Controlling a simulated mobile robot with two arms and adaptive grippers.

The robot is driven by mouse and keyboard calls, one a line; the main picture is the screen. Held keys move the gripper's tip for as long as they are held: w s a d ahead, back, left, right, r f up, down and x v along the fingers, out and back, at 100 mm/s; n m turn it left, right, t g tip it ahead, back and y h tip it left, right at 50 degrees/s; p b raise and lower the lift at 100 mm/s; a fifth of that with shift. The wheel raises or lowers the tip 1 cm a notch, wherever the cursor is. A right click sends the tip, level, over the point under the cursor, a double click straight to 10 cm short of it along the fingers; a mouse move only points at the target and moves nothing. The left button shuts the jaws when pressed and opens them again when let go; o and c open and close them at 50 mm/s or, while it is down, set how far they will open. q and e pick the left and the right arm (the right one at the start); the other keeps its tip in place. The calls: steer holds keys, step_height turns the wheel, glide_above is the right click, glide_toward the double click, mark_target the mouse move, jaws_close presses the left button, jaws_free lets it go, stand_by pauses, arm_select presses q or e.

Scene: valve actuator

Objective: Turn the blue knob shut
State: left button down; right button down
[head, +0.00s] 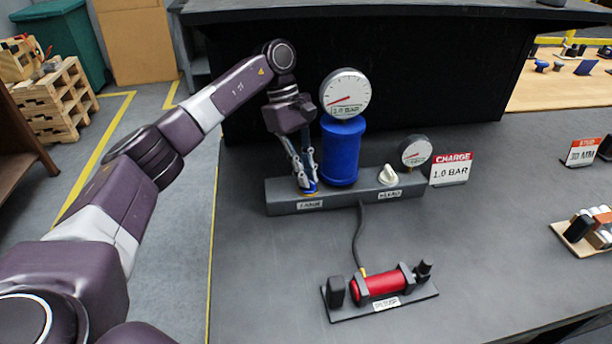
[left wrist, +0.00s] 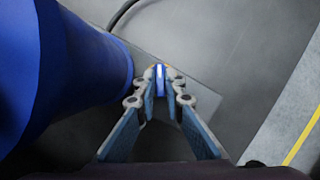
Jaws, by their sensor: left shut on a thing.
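The blue knob (head: 310,188) sits at the left end of the grey manifold block (head: 345,197), left of the blue cylinder (head: 341,152). My left gripper (head: 308,183) points down over the knob with its fingers shut on it. In the left wrist view the knob (left wrist: 160,78) shows as a blue piece with a pale line, between the fingertips (left wrist: 160,90). The fingers hide much of the knob in the head view. The blue cylinder (left wrist: 75,70) fills the left of the wrist view. My right gripper is not in view.
A white knob (head: 388,175) and a small gauge (head: 416,151) stand on the block's right part. A large gauge (head: 345,94) tops the cylinder. A "CHARGE 1.0 BAR" sign (head: 451,169) stands to the right. A hose runs to a red cylinder (head: 381,285) in front.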

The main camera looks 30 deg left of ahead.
arm_select(q)
steer(key=shift+m, duration=0.3)
steer(key=c, duration=2)
jaws_free()
